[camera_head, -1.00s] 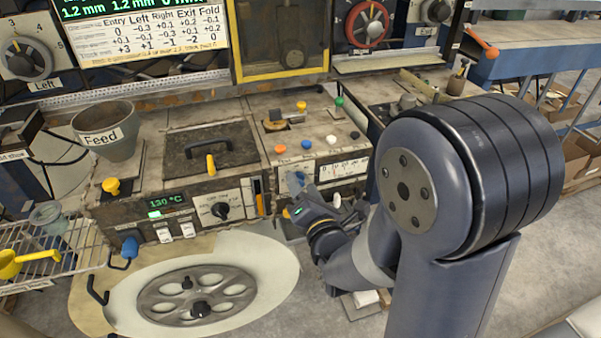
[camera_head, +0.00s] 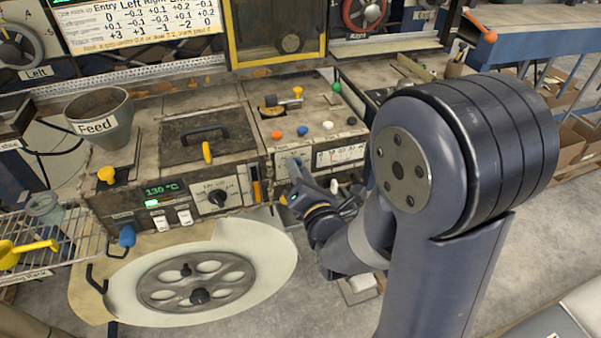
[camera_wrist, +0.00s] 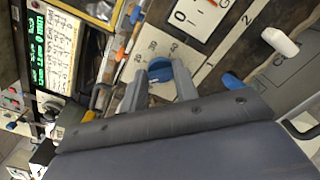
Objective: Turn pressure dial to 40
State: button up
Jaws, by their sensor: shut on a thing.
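The pressure dial has a blue knob (camera_wrist: 160,70) in front of a pale numbered face (camera_wrist: 150,48) in the wrist view. My gripper (camera_wrist: 158,84) is shut on the blue knob, one finger on each side. The fingers hide part of the face, and I cannot read the pointer's setting. In the head view my gripper (camera_head: 294,178) is at the front of the middle panel, and the knob is mostly hidden behind it. A white gauge strip (camera_head: 340,154) with a printed scale is right of the dial; it also shows in the wrist view (camera_wrist: 203,16).
A white handle (camera_wrist: 281,41) and a blue lever (camera_wrist: 233,80) are right of the dial in the wrist view. A temperature panel (camera_head: 163,191) reading 130 °C is to the left. A large spoked reel (camera_head: 195,283) lies below left. Open floor is at the lower right.

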jog(key=m+b, duration=0.7)
jog(key=m, duration=0.2)
jog(key=m+b, duration=0.8)
jog(key=m, duration=0.1)
jog(key=m+b, duration=0.7)
jog(key=m, duration=0.1)
jog(key=shift+a+f+m+b, duration=0.15)
jog(key=shift+f+m+b, duration=0.15)
jog(key=shift+f+m, duration=0.1)
dwell(0.5)
jog(key=o, duration=1)
jog(key=shift+c, duration=0.2)
jog(key=shift+s, duration=0.1)
